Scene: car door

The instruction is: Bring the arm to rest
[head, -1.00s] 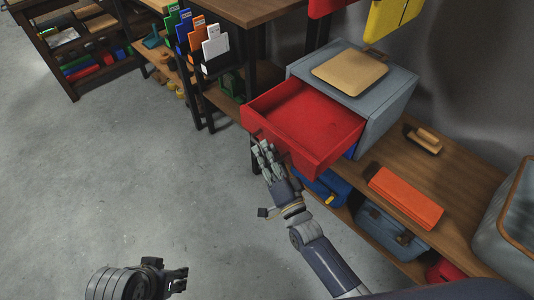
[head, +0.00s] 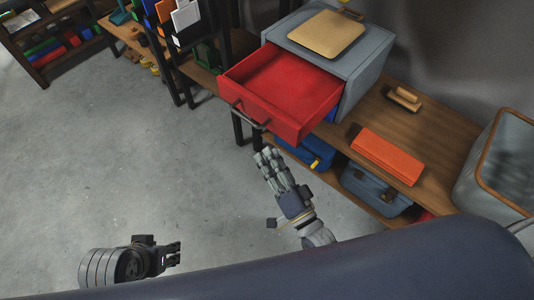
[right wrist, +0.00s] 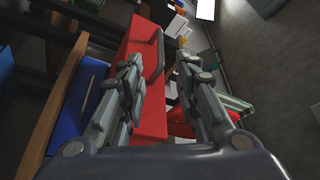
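My right gripper (head: 267,157) is open and empty in the head view, in front of and below the pulled-out red drawer (head: 290,82). It is apart from the drawer's grey handle (head: 248,117). In the right wrist view its fingers (right wrist: 158,64) are spread, with the handle (right wrist: 157,55) and the red drawer front (right wrist: 140,40) beyond them. My left gripper (head: 174,254) hangs over the floor at the lower left, clear of everything. Its fingers are too small to read.
The grey drawer cabinet (head: 372,70) stands on a wooden bench (head: 440,130) with an orange box (head: 387,157) and a grey bin (head: 500,160). Blue cases (head: 375,190) sit on the shelf below. Open concrete floor (head: 120,160) lies left.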

